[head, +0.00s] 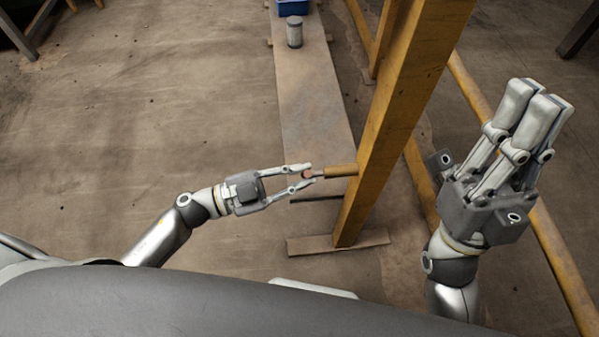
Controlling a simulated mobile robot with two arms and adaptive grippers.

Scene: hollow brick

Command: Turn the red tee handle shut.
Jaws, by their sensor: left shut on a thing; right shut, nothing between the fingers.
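The red tee handle (309,174) shows as a small reddish piece at the left end of a short yellow-brown pipe (341,170). The pipe sticks out to the left from a yellow post (388,128). My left gripper (303,177) reaches in from the left and is shut on the handle, with a finger on each side. The fingers hide part of the handle, so its exact angle cannot be told. My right gripper (541,100) is raised at the right, well apart from the handle, with its fingers together and nothing between them.
A long board (308,100) lies behind the handle, bearing a grey cylinder (295,32) and a blue crate (293,7) at its far end. A yellow rail (548,240) runs beside my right arm. The post stands on a flat foot (310,244). Floor at left is clear.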

